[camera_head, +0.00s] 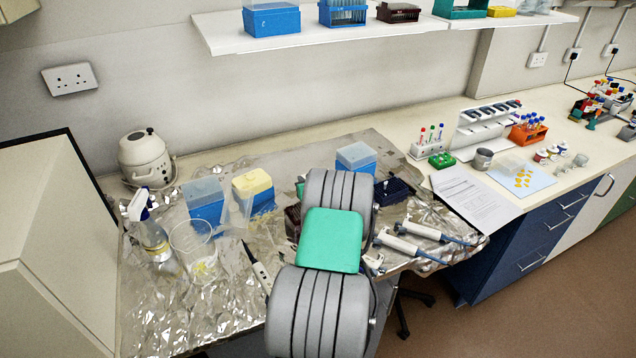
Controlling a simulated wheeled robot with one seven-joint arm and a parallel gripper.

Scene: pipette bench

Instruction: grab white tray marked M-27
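No marking M-27 is readable anywhere in the camera_head view, so I cannot tell which thing is the named tray. A small white rack (426,152) holds tubes with coloured caps on the back right of the bench. A larger white stand (470,136) is right of it. My arm (333,240), grey with a green joint cover, blocks the middle of the foil-covered bench. My gripper is not seen; the arm may hide it. Small dark and white items show partly beside the arm.
Blue boxes (204,212), a yellow-topped box (253,195), a clear beaker (196,259) and a spray bottle (152,240) crowd the left of the foil. Pipettes (414,233) lie right of my arm. Papers (471,198) lie beyond them. A shelf (330,32) overhangs the back.

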